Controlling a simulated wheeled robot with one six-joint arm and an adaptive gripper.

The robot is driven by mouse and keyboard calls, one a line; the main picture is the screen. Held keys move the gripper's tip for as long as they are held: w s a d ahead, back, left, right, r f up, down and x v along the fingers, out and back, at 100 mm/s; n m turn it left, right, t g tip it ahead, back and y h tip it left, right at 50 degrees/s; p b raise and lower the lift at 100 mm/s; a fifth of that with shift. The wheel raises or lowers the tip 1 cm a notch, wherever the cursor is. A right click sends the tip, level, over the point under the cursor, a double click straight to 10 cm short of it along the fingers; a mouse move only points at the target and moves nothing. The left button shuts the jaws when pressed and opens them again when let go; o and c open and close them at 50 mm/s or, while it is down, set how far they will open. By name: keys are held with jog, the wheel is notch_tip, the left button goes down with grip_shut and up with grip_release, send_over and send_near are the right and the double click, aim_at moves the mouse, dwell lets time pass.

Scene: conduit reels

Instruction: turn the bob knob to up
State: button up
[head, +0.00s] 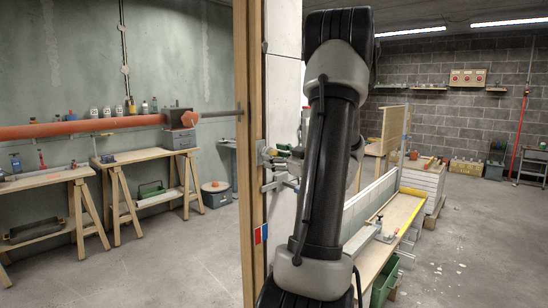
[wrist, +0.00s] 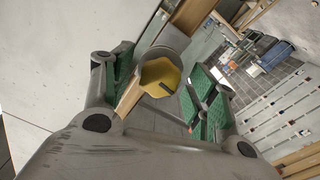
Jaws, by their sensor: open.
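A yellow faceted knob (wrist: 160,78) with a short dark mark on its face shows in the middle of the wrist view. A round grey part (wrist: 172,42) is just behind it. I take this to be the bob knob, but no label is readable. My gripper (wrist: 158,86) is open, with one green-padded finger on each side of the knob. The picture does not clearly show whether either pad touches it.
A wooden post (head: 248,120) stands left of my arm, with a red and blue marker (head: 261,234) low on it. A bench (head: 405,212) runs behind my arm to the right. Trestle benches (head: 150,157) line the left wall. The floor at right is mostly clear.

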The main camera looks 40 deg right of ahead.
jog(key=s, duration=1.1)
jog(key=shift+d+f, duration=0.2)
jog(key=shift+d, duration=0.15)
